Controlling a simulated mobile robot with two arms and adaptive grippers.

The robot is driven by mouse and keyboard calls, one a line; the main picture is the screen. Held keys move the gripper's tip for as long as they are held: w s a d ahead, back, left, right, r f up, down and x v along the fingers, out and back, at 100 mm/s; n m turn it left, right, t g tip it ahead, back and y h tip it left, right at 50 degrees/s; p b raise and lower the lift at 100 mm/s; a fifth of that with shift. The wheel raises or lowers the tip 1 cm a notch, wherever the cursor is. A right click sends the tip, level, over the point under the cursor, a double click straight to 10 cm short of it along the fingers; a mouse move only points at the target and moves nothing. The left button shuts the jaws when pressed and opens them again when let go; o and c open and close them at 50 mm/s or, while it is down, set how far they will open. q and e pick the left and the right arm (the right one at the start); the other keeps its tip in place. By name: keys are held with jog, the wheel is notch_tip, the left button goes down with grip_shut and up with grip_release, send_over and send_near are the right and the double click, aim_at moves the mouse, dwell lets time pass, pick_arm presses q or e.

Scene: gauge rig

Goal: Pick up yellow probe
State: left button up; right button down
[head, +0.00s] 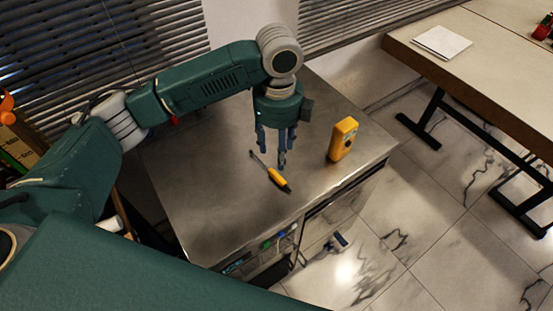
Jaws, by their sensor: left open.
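The yellow probe (278,179) lies on the grey metal top of the cabinet (200,190), in the middle of the head view. It has a yellow handle with a dark end toward the lower right, and a thin shaft toward the upper left. My left gripper (274,160) points down just above the probe, with its fingers apart and nothing between them. One finger overlaps the probe in the picture; I cannot tell whether they touch. My right gripper is not in the head view.
A yellow meter (343,139) stands upright on the cabinet top, right of my left gripper. The cabinet top is clear at the left and front. A table (480,75) with white paper (441,42) stands at the right, across a tiled floor gap.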

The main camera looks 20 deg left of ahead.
aim_at(274, 176)
pick_arm(q)
jog(key=shift+s+f, duration=0.2)
jog(key=shift+f, duration=0.4)
jog(key=shift+s+f, duration=0.2)
jog(key=shift+f, duration=0.35)
jog(key=shift+s+f+p, duration=0.25)
jog(key=shift+f+p, duration=0.15)
jog(key=shift+f, duration=0.75)
jog(key=f+p, duration=0.1)
jog(key=f, duration=0.1)
jog(key=a+f, duration=0.1)
jog(key=f, duration=0.1)
jog(key=shift+w+f+p, duration=0.1)
jog(key=shift+f+p, duration=0.15)
jog(key=shift+p, duration=0.1)
jog(key=shift+f, duration=0.4)
jog(key=shift+w+d, duration=0.1)
jog(key=c, duration=1.1)
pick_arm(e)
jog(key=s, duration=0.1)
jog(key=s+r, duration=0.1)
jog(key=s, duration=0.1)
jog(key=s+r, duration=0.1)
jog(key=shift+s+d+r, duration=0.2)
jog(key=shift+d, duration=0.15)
